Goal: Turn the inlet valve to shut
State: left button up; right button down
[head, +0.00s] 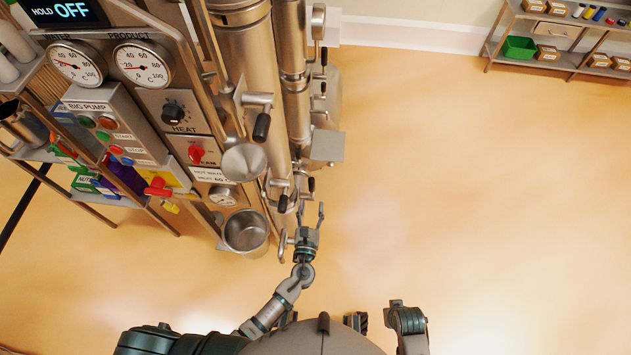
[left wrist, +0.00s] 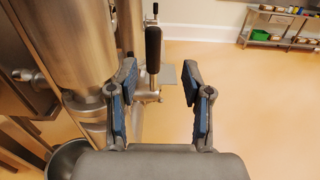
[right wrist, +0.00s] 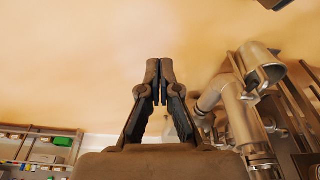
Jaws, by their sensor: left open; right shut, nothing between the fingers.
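My left gripper (head: 311,208) is open and empty beside the lower pipework in the head view. In the left wrist view, a black-handled valve lever (left wrist: 153,50) stands upright beyond the gap between the open fingers of that gripper (left wrist: 155,90), nearer the left finger; it looks apart from them. In the head view, black lever handles show just above the gripper (head: 283,203) and farther up the machine (head: 261,127). No label shows which one is the inlet valve. My right gripper (right wrist: 160,75) is shut and empty in the right wrist view.
The steel machine with its gauges (head: 143,64) and control panel (head: 112,123) fills the left. A steel cup (head: 246,230) hangs left of my left gripper. A shelf (head: 560,60) stands far right. The floor (head: 480,190) between is clear.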

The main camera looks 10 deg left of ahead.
aim_at(310, 185)
pick_arm(q)
jog(key=w, duration=0.2)
jog(key=w+a, duration=0.1)
jog(key=w, duration=0.3)
jog(key=shift+w+a+f, duration=0.1)
jog(key=shift+w+a, duration=0.05)
jog(key=shift+a, duration=0.2)
jog(key=w+b, duration=0.1)
jog(key=w, duration=0.2)
jog(key=shift+d, duration=0.2)
jog(key=shift+w+d, duration=0.3)
jog(key=shift+d, duration=0.25)
jog(key=shift+a, duration=0.3)
jog(key=shift+c, duration=1.1)
jog(key=shift+a, duration=0.35)
grip_shut()
pick_arm(e)
jog(key=r, duration=0.1)
jog(key=a+r, duration=0.1)
jog(key=r, duration=0.1)
jog(key=shift+s+r, duration=0.1)
jog(key=shift+s, duration=0.1)
